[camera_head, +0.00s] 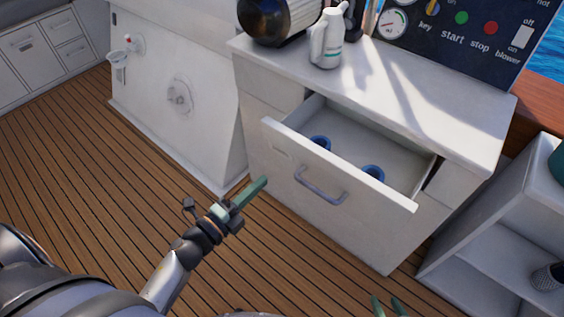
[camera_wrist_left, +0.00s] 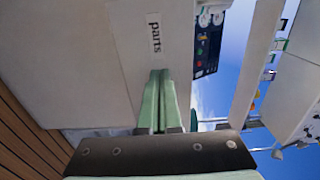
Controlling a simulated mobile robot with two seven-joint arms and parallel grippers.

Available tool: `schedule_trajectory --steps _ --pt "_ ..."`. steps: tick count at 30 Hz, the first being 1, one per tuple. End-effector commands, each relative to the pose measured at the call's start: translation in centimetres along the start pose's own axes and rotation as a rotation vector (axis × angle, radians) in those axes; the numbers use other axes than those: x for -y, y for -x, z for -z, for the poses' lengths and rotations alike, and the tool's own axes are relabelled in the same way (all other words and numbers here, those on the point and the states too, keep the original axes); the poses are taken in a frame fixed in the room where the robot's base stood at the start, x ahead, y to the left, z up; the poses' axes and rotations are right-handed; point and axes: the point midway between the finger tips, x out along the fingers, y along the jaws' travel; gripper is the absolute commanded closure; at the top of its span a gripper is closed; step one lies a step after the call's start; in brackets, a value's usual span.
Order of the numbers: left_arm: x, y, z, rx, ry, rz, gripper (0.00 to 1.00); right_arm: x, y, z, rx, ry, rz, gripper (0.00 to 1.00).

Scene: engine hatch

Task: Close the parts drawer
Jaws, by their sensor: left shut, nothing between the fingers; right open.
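The parts drawer (camera_head: 338,175) is pulled out of the white cabinet in the head view, with a grey bar handle (camera_head: 320,188) on its front. Blue ring-shaped items (camera_head: 373,173) lie inside it. My left gripper (camera_head: 262,182) is shut and empty, just left of the drawer front. In the left wrist view its fingers (camera_wrist_left: 158,75) point at a white panel with a "parts" label (camera_wrist_left: 155,33); I cannot tell whether they touch it. My right gripper (camera_head: 387,305) is open at the bottom edge of the head view, below the drawer, and mostly cut off.
An open shelf unit (camera_head: 490,235) stands at right. Wooden deck (camera_head: 110,185) is clear at left.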

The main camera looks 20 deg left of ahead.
Motion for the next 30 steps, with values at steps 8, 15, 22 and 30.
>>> schedule_trajectory --steps 8,15,22,30 --pt "0.1 -5.5 0.0 0.0 0.002 0.003 1.0 0.0 -0.1 0.1 -0.007 -0.01 -0.003 0.55" --pt "0.0 -8.1 0.0 0.0 0.001 0.001 1.0 -0.3 -0.2 0.3 -0.011 -0.011 -0.009 0.55" --pt "0.0 -8.6 0.0 0.001 0.002 -0.001 1.0 -0.4 -0.3 0.6 -0.017 -0.009 -0.011 0.55" --pt "0.0 -8.7 0.0 0.001 0.002 0.0 1.0 -0.4 -0.3 0.6 -0.015 -0.007 -0.01 0.55"
